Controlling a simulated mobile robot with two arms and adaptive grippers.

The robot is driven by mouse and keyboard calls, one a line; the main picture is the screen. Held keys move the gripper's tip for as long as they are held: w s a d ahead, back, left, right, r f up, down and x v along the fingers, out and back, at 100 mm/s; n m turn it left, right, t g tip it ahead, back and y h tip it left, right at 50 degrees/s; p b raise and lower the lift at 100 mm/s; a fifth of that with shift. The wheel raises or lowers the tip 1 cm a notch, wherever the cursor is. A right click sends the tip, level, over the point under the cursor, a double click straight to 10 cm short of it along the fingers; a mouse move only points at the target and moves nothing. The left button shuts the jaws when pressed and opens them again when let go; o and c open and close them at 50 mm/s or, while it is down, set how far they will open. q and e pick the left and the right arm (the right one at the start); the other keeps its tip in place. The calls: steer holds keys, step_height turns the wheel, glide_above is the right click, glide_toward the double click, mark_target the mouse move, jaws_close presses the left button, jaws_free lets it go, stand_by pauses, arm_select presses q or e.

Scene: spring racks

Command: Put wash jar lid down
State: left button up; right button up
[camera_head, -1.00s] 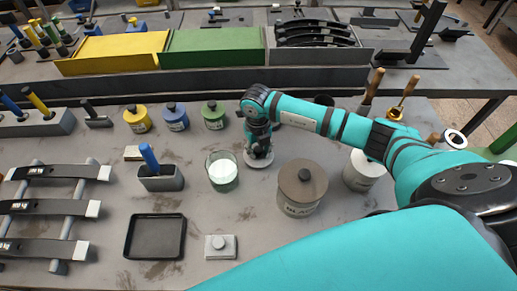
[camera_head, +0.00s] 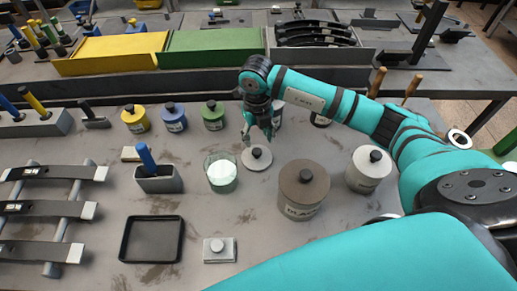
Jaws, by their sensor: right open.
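The wash jar lid (camera_head: 257,157), a pale round disc with a dark knob, lies flat on the grey table. A clear glass jar (camera_head: 221,173) with whitish contents stands open just left of it. My right gripper (camera_head: 258,138) is above and slightly behind the lid, its fingers apart and clear of the knob. My left gripper is not in view; a teal arm link of mine crosses the lower right.
A brown lidded jar (camera_head: 303,188) and a white lidded jar (camera_head: 368,169) stand to the right. Yellow (camera_head: 135,120), blue (camera_head: 173,118) and green (camera_head: 213,116) pots stand behind. A black tray (camera_head: 152,239) lies in front left. Bare table separates them.

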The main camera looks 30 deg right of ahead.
mark_target(258, 150)
steer(key=shift+r+b, duration=0.5)
steer(key=shift+r, duration=1.85)
